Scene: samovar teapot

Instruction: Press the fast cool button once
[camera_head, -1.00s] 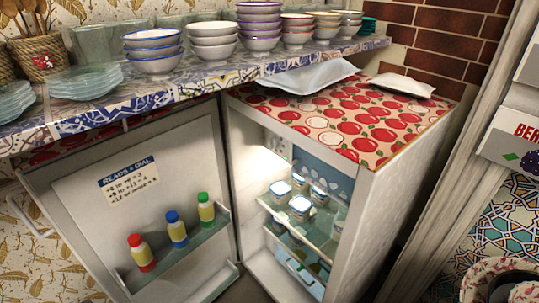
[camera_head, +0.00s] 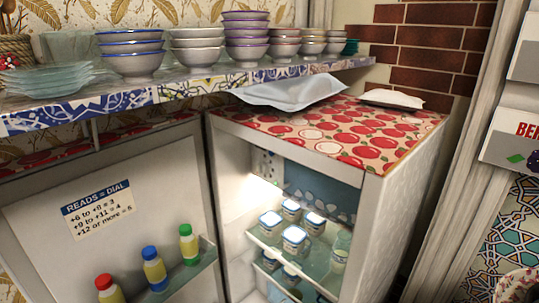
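A small fridge (camera_head: 408,190) stands with its door (camera_head: 150,185) swung open to the left. Inside, high on its left inner wall, is a small pale panel (camera_head: 266,164) with a few tiny dark marks. A bright light glows just below it. I cannot make out any label there, so I cannot tell whether the fast cool button is on it. A sign (camera_head: 98,208) on the inner door reads "READS = DIAL", with lines pairing +6 to +8 with 3, +9 to +11 with 4, and +12 or more with a digit hard to read. Neither gripper shows.
Several white-lidded jars (camera_head: 295,238) stand on the fridge's glass shelves. Bottles with red, blue and green caps (camera_head: 153,270) stand in the door rack. A tiled shelf (camera_head: 125,101) with stacked bowls (camera_head: 246,38) overhangs the door.

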